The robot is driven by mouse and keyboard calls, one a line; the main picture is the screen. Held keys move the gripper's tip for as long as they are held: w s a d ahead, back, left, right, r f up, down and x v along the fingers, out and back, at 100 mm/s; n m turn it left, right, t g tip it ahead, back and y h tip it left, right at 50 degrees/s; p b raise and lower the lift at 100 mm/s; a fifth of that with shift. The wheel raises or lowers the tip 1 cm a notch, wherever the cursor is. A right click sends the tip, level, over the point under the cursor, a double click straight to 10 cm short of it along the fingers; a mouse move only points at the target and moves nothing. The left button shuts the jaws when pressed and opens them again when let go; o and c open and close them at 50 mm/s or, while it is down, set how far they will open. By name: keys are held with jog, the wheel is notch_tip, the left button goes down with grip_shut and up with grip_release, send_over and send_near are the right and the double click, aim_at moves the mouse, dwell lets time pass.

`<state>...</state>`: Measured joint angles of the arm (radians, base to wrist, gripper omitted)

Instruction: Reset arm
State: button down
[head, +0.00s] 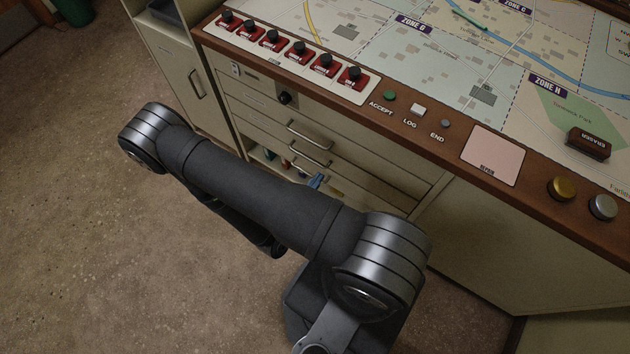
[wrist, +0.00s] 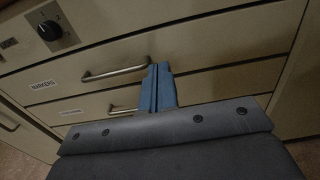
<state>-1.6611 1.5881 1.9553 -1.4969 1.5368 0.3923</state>
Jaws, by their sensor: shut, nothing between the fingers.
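My gripper (wrist: 158,88) shows in the wrist view as two blue fingers pressed together, shut with nothing between them. It is in front of the drawer fronts, and its fingers overlap the right ends of two drawer handles in the picture. I cannot tell whether it touches them. In the head view my arm stretches across the floor in front of the console, and a small blue part of the gripper (head: 316,181) shows past my arm near the lower drawers.
The console's drawers (head: 338,148) are closed, with bar handles (wrist: 116,72) and a black knob (head: 285,98). Above are red switches (head: 300,53), a green accept button (head: 390,96), a pink pad (head: 492,155), an eraser (head: 588,142) and the map (head: 440,60). Open floor (head: 90,230) lies left.

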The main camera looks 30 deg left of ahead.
jog(key=shift+s, duration=0.2)
dwell(0.3)
send_near(346, 140)
jog(key=shift+w+a+f, duration=0.1)
jog(key=shift+w+a, duration=0.05)
jog(key=shift+w, duration=2.25)
jog(key=shift+s, duration=0.15)
jog(key=shift+w, duration=1.25)
dwell(1.0)
